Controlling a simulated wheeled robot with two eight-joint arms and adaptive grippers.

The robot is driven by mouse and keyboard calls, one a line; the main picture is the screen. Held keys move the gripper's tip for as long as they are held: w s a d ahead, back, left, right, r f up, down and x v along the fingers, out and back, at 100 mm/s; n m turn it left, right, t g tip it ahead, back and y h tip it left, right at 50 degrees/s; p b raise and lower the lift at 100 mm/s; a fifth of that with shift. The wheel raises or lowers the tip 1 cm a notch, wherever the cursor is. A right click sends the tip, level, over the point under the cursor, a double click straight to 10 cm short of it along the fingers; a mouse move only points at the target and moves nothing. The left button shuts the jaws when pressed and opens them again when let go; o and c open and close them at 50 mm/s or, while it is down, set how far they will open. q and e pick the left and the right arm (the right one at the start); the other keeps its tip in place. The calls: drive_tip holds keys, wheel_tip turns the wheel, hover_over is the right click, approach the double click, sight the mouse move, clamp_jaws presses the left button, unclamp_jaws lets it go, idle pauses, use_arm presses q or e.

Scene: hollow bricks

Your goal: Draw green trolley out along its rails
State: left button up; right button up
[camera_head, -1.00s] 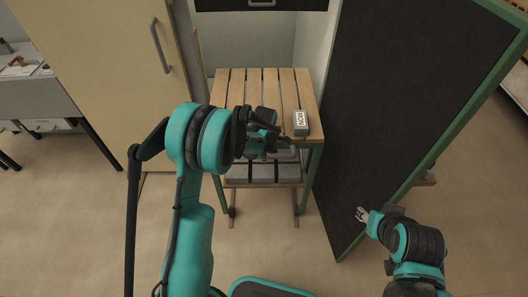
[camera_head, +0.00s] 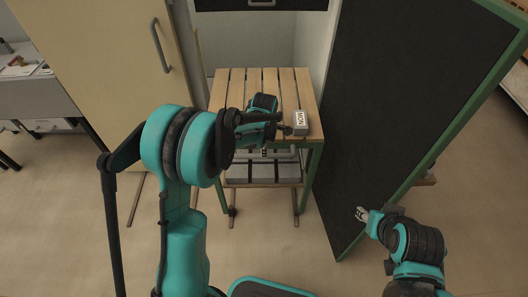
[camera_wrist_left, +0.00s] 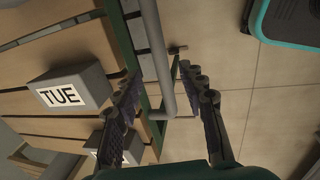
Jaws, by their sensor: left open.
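The green trolley (camera_head: 311,178) has a green frame, a slatted wooden top and a lower shelf. It stands between a beige cabinet and a dark green-edged panel, above rails (camera_head: 296,207) on the floor. A grey bar handle (camera_wrist_left: 153,50) runs along its front edge. My left gripper (camera_wrist_left: 161,82) is open, with the bar passing between its fingers; I cannot tell whether they touch it. In the head view my left arm hides part of the trolley's front. My right gripper (camera_head: 362,214) hangs in front of the dark panel, too small to judge its opening.
A grey block marked TUE (camera_wrist_left: 70,90) lies on the slats; another labelled block (camera_head: 300,122) shows near the front right corner. The beige cabinet (camera_head: 100,70) stands left and the dark panel (camera_head: 400,110) right. The floor before the trolley is clear.

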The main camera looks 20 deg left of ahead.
use_arm(q)
drive_tip(key=r, duration=0.3)
drive_tip(key=s+r, duration=0.1)
drive_tip(key=r, duration=0.1)
drive_tip(key=shift+d+r, duration=0.15)
drive_tip(key=shift+r, duration=0.2)
drive_tip(key=s+r+m+t, duration=0.2)
drive_tip(key=s+r+m, duration=0.75)
drive_tip(key=s, duration=0.25)
drive_tip(key=s+f+m+t, duration=0.1)
drive_tip(key=s+m+t, duration=0.2)
drive_tip(key=s+m, duration=0.8)
drive_tip(key=shift+s+a+m+h, duration=0.35)
drive_tip(key=shift+s+a, duration=0.1)
drive_tip(key=shift+s, duration=0.2)
